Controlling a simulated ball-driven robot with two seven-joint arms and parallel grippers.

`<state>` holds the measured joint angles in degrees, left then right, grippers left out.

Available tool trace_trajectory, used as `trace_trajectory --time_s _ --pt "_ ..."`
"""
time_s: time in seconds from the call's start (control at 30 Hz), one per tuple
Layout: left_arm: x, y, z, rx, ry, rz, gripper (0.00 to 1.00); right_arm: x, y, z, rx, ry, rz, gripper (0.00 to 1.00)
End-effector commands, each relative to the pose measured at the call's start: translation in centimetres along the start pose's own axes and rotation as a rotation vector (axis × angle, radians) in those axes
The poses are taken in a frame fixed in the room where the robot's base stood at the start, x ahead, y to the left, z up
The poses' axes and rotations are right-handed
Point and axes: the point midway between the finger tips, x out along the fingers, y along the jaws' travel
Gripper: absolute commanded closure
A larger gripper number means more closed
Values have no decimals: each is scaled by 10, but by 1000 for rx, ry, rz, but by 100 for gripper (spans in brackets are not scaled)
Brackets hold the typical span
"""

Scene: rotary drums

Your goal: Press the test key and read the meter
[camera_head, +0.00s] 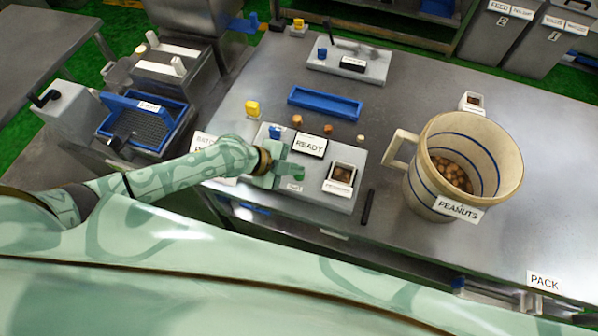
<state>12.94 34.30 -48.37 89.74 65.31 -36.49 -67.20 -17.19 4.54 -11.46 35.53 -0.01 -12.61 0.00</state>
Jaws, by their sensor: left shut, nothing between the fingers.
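A light grey meter box (336,199) lies on the steel table. Its display card (310,144) reads "READY". A small white-framed cup with brown contents (341,176) sits at its right side. A blue part (275,131) stands at its back left. A small label (295,187) lies at its front edge, too small to read surely. My left gripper (291,173) is shut and empty over the left part of the box, by that label. It hides the surface beneath it, so I cannot tell whether it touches a key. My right gripper is not in view.
A large mug labelled "PEANUTS" (427,186) stands right of the box.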

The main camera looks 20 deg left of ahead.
Motion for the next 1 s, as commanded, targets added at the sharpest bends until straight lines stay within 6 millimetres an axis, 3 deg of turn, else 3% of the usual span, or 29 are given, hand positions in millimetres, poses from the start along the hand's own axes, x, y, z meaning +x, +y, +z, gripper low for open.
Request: trace_trajectory --time_s 1.0 --pt "4 3 3 0 0 1 100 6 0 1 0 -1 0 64"
